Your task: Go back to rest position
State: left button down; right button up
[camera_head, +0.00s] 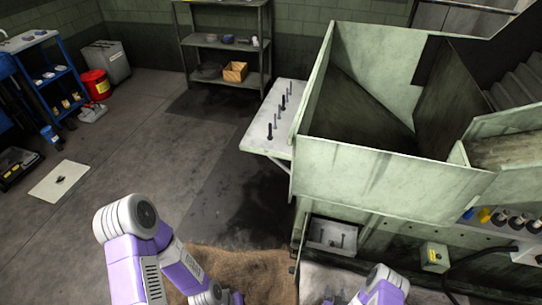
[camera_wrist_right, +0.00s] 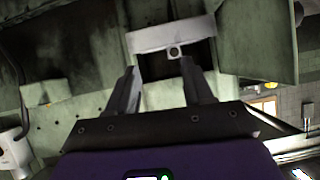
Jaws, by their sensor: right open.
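My right gripper (camera_wrist_right: 158,72) shows in the right wrist view with its two dark fingers spread apart and nothing between them. It faces the green machine, near a pale bracket-like part (camera_wrist_right: 170,37) beyond the fingertips. My left arm (camera_head: 140,240) is bent at the lower left of the head view and runs down to the bottom edge. Its gripper is not visible.
The green bolt machine (camera_head: 390,185) with its open hopper fills the right side. A small tray (camera_head: 318,236) with bolts sits in its lower opening. Several bolts stand on a pale side table (camera_head: 258,139). A brown mat (camera_head: 250,270) lies below; the floor at left is mostly clear.

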jog(key=a+r+g+y+p, duration=0.1)
jog(key=a+r+g+y, duration=0.45)
jog(key=a+r, duration=0.45)
pick_arm(q)
jog(key=shift+w+r+p, duration=0.15)
jog(key=shift+r+p, duration=0.15)
jog(key=shift+r, duration=0.25)
jog(key=shift+w+r+p, duration=0.15)
jog(key=shift+r+p, duration=0.1)
jog(key=shift+r, duration=0.25)
pick_arm(e)
jog(key=s+a+r+g+y, duration=0.1)
jog(key=s+a+r+g, duration=0.4)
jog(key=s+r, duration=0.5)
jog(key=shift+s+a+r+n+g+y, duration=0.4)
jog(key=shift+a+r, duration=0.1)
jog(key=shift+r, duration=0.35)
